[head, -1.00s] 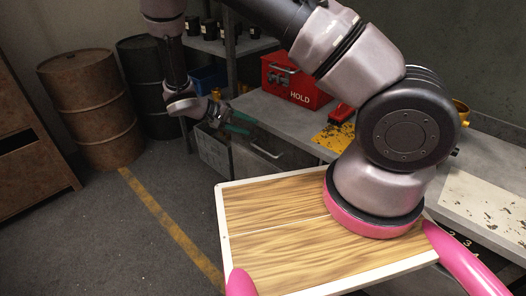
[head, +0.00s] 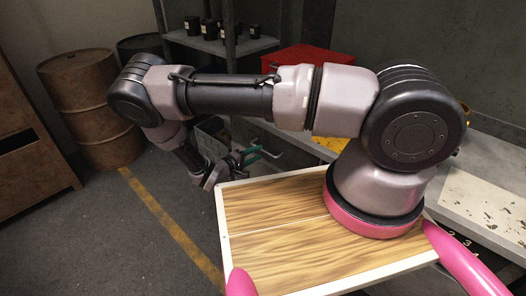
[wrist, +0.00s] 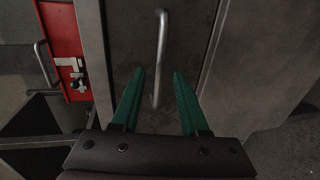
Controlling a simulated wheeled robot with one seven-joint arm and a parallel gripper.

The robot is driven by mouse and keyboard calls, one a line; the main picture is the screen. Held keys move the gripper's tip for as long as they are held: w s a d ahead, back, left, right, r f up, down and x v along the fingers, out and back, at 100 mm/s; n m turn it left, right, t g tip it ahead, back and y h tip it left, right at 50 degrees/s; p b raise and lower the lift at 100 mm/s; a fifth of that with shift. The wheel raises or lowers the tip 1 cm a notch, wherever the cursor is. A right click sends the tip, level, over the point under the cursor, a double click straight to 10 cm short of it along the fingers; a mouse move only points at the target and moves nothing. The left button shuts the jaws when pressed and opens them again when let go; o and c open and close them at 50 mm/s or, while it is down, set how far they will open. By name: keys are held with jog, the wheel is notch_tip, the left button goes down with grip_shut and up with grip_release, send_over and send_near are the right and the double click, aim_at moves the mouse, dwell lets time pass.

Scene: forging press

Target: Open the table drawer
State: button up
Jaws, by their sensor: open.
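The grey drawer front (wrist: 185,35) fills the middle of the wrist view. Its pale bar handle (wrist: 161,40) runs up and down there. My gripper (wrist: 159,72) is open, with one green finger on each side of the handle's line in the picture. The handle's lower end shows between the fingers, and I see no finger touching it. How deep the fingers reach past the bar is unclear. In the head view my gripper (head: 262,154) is in front of the table's drawer side, and my arm hides much of that side.
The grey table (head: 488,150) runs along the wall. A red box (head: 308,58) stands on it, partly behind my arm; a red thing with a latch (wrist: 68,50) shows in the wrist view. Rusty barrels (head: 88,100) stand at the left. The floor (head: 100,240) at front left is clear.

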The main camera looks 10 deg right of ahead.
aim_at(263, 150)
jog(key=shift+x, duration=2.15)
grip_shut()
